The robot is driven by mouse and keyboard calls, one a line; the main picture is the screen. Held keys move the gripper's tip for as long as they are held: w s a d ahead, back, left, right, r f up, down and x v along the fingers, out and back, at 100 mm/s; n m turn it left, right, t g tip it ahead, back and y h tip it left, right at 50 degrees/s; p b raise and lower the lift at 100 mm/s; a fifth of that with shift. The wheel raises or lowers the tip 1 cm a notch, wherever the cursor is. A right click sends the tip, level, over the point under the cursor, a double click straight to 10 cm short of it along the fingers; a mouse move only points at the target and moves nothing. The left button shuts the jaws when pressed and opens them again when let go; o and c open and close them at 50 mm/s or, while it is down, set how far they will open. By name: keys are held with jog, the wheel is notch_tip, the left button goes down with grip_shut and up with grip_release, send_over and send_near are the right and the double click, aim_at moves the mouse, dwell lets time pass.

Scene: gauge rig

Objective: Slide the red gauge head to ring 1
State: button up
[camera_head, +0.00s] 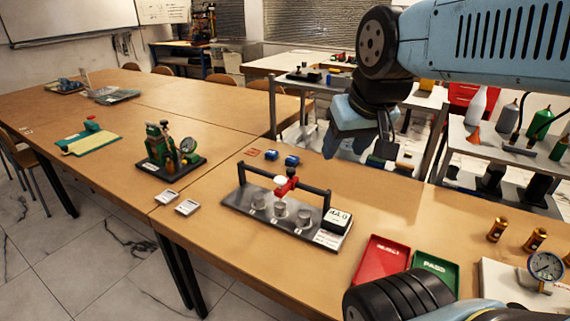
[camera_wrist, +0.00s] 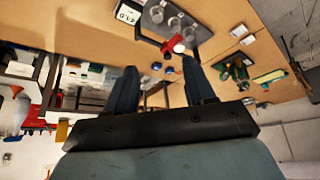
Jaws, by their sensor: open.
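The red gauge head (camera_head: 288,186) sits on the black rail (camera_head: 259,172) of the gauge rig, near the middle of its span. Three grey metal cylinders stand in a row on the dark rig base (camera_head: 235,208): left (camera_head: 258,200), middle (camera_head: 280,209) and right (camera_head: 304,218). The small labels before them are hard to read. My gripper (camera_head: 358,150) is open and empty, above and to the right of the rig, apart from it. In the wrist view the gauge head (camera_wrist: 172,45) shows beyond and between the open fingers, with the rail partly hidden.
A digital display (camera_head: 338,220) stands at the rig's right end. Red (camera_head: 380,262) and green (camera_head: 436,268) trays lie to the right, with brass cylinders (camera_head: 497,230) and a dial gauge (camera_head: 546,267) beyond. Two blue blocks (camera_head: 291,160) lie behind the rig.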

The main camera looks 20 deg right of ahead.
jog(key=shift+o, duration=0.3)
jog(key=shift+w, duration=0.4)
jog(key=g, duration=0.1)
send_over(291, 169)
jog(key=s, duration=0.6)
notch_tip(291, 169, down, 13)
jog(key=x, duration=1.3)
jog(key=shift+w+f, duration=0.1)
jog(key=shift+f, duration=0.1)
grip_shut()
